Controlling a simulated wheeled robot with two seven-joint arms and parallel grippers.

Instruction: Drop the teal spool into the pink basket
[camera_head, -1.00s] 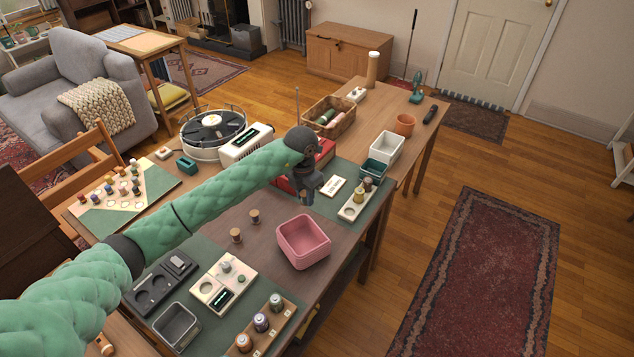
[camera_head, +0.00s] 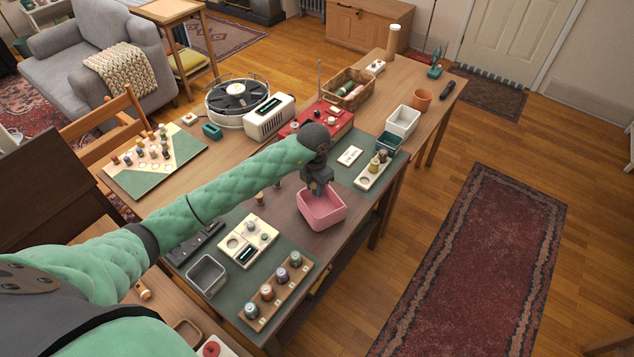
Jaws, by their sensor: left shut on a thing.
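The pink basket (camera_head: 322,212) stands on the dark wooden table in the middle of the view, open at the top. My left gripper (camera_head: 317,188) points down over the back part of the basket's opening and hides part of its rim. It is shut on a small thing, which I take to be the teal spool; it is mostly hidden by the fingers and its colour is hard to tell. My right gripper is not in view.
A wooden rack (camera_head: 277,296) with several spools and a grey bin (camera_head: 207,274) stand in front. A cream panel (camera_head: 248,240) lies left of the basket. A red box (camera_head: 340,122), white bin (camera_head: 403,121) and wicker basket (camera_head: 349,89) stand behind.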

